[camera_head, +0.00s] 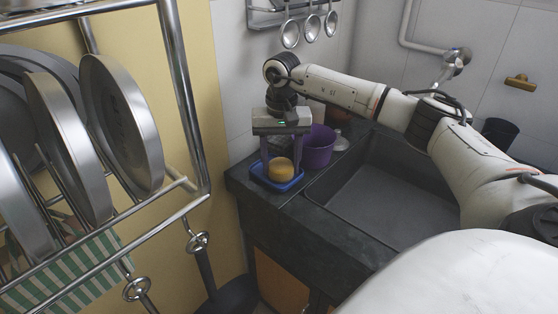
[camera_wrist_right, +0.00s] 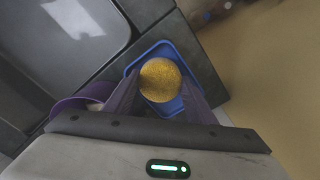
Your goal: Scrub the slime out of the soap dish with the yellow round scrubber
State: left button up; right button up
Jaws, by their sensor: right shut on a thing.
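The yellow round scrubber (camera_head: 280,172) is between the two fingers of my right gripper (camera_head: 282,165), which is shut on it. The blue soap dish (camera_head: 274,187) lies at the left end of the sink counter. The scrubber is inside the dish outline; whether it touches the floor of the dish I cannot tell. In the right wrist view the round yellow face of the scrubber (camera_wrist_right: 160,80) shows over the blue dish (camera_wrist_right: 189,66). The scrubber and fingers hide much of the dish floor, and I cannot make out slime. My left gripper is not in view.
A purple cup (camera_head: 318,147) stands close behind the dish, to its right. The dark sink basin (camera_head: 385,200) opens to the right. A metal rack with steel lids (camera_head: 120,125) fills the left. Ladles (camera_head: 289,34) hang on the back wall.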

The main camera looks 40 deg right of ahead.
jog(key=shift+s+f, duration=0.25)
jog(key=shift+f, duration=0.05)
notch_tip(320, 180, up, 6)
jog(key=p, duration=0.5)
jog(key=shift+w+r, duration=0.1)
jog(key=shift+w, duration=0.05)
notch_tip(320, 180, up, 3)
jog(key=p, duration=0.3)
jog(key=shift+r, duration=0.1)
